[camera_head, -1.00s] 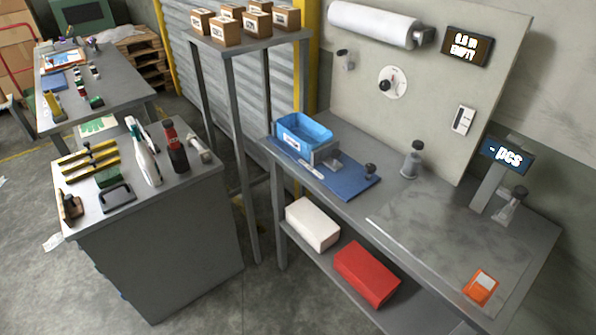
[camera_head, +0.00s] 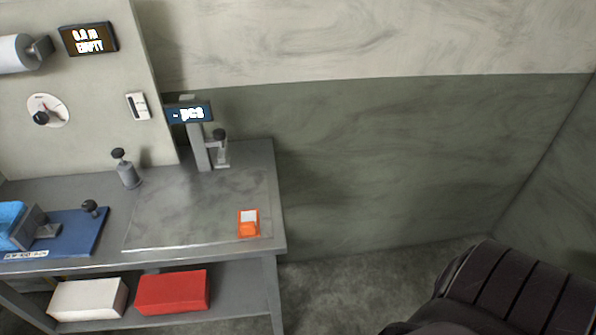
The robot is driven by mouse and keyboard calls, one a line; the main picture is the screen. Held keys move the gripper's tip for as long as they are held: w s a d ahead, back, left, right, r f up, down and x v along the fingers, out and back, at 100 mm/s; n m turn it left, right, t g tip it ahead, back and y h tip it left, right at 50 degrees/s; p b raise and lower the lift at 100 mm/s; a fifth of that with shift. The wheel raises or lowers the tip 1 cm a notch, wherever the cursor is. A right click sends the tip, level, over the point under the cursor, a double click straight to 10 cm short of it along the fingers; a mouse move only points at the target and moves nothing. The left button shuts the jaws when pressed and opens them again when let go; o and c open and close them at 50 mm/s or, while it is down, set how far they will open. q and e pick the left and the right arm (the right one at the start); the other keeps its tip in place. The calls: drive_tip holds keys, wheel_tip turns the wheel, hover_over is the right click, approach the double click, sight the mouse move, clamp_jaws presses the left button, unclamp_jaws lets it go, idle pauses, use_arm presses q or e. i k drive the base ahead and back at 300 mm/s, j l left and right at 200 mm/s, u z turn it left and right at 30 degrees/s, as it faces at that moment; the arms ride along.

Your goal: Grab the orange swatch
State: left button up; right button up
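The orange swatch (camera_head: 248,229) is a small orange piece with a white patch. It lies flat on the grey plate at the front right of the workbench (camera_head: 262,160), close to the bench's right end. Neither of my grippers shows in the head view. A dark ribbed shape at the lower right looks like part of my own arm.
A display post (camera_head: 201,148) stands behind the swatch, and a dark-knobbed stand (camera_head: 126,170) is at its left. White (camera_head: 88,300) and red (camera_head: 172,292) boxes sit on the shelf below. Floor right of the bench is clear.

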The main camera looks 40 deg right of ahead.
sight(248, 222)
drive_tip(key=z, duration=0.8)
